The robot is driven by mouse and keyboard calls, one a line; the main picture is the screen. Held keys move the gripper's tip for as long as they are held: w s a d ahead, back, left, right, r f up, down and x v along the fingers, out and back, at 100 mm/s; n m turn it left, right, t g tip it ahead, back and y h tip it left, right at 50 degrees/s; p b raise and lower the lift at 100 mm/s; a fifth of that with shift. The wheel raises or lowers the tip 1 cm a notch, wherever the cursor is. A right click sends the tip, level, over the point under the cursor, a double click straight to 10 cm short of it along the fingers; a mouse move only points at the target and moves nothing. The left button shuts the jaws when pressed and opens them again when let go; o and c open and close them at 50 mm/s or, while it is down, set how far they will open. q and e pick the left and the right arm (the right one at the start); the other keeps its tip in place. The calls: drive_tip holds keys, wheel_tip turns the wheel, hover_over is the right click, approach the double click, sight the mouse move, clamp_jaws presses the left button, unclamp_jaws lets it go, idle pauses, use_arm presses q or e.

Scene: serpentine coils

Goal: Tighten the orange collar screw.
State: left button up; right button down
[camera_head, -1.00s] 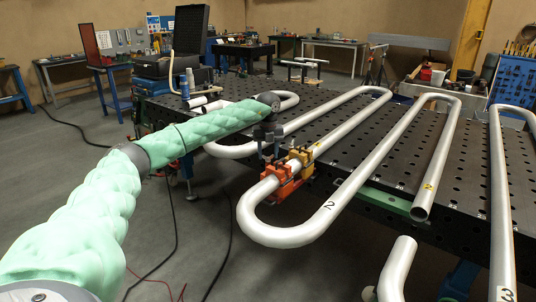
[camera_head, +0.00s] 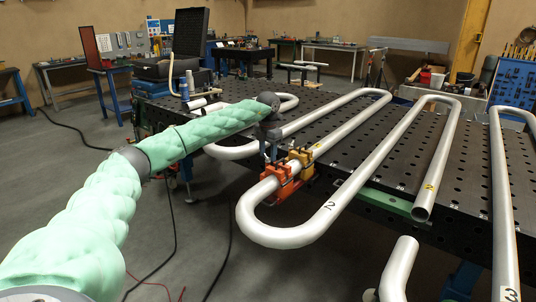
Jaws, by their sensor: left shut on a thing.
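The orange collar (camera_head: 281,183) is clamped around the lower tube of the serpentine coil (camera_head: 310,228) marked 2, near its bend. A yellow collar (camera_head: 301,163) sits right beside it, farther along the tube. My left arm comes in from the left, and my left gripper (camera_head: 272,157) points down at the orange collar's top left side. The gripper is small and dark here. It is shut at the collar's screw, which it hides. My right gripper is out of the picture.
The black perforated table (camera_head: 335,157) carries several bent pipes. Pipe 3 (camera_head: 502,200) runs along the right, and a loose pipe end (camera_head: 398,268) rises at the bottom. A green bar (camera_head: 385,200) lies along the table edge. Open floor lies at lower left.

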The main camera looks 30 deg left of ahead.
use_arm(q)
drive_tip(key=m, duration=0.3)
drive_tip(key=shift+a+r+m, duration=0.1)
drive_tip(key=shift+r+m, duration=0.05)
drive_tip(key=shift+m, duration=0.25)
drive_tip(key=m, duration=0.2)
drive_tip(key=shift+w+m+b, duration=0.1)
drive_tip(key=shift+m+b, duration=0.2)
drive_tip(key=m, duration=0.3)
drive_tip(key=shift+r+m, duration=0.1)
drive_tip(key=shift+m, duration=0.2)
drive_tip(key=shift+m+b, duration=0.3)
drive_tip(key=shift+m, duration=2)
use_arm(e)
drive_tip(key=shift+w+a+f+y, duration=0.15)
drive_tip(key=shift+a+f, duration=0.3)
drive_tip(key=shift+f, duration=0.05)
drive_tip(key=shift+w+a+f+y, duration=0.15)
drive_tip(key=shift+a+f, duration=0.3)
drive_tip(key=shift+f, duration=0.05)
use_arm(q)
drive_tip(key=o, duration=1)
